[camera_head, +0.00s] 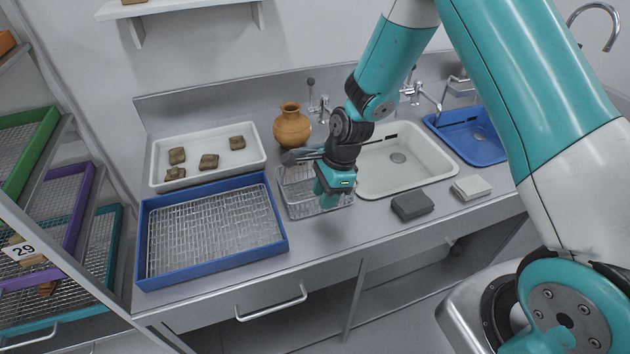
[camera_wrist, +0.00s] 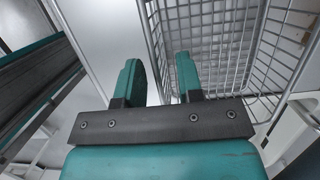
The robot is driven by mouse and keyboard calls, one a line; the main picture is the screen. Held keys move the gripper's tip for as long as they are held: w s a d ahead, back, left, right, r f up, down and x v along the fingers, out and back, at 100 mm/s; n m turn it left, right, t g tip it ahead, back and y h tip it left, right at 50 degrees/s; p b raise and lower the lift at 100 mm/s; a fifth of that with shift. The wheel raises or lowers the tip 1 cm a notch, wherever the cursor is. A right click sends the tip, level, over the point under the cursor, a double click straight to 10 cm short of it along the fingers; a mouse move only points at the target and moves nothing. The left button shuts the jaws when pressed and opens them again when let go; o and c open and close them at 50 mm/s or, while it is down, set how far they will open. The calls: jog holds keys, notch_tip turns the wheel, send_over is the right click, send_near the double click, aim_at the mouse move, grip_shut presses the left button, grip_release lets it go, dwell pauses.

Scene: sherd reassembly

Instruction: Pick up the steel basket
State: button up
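The steel basket (camera_head: 296,196) is an open wire basket on the counter, between the blue-framed tray and the white sink. My gripper (camera_head: 328,202) points down at its right part and hides some of it. In the wrist view, the two teal fingers of my gripper (camera_wrist: 159,65) stand apart with nothing clamped between them. The basket (camera_wrist: 215,45) fills the right side of that view. Its near wire rim runs through the gap between the fingers in the picture; I cannot tell whether the fingertips reach down past it.
Left of the basket lies the blue-framed mesh tray (camera_head: 140,250). Behind are a white tray (camera_head: 255,158) with several brown sherds and a clay jar (camera_head: 291,129). A dark grey block (camera_head: 411,205) and a pale block (camera_head: 471,188) lie right, before the white sink (camera_head: 440,165).

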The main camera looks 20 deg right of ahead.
jog(key=shift+x, duration=1.2)
grip_shut()
jog(key=shift+r, duration=0.2)
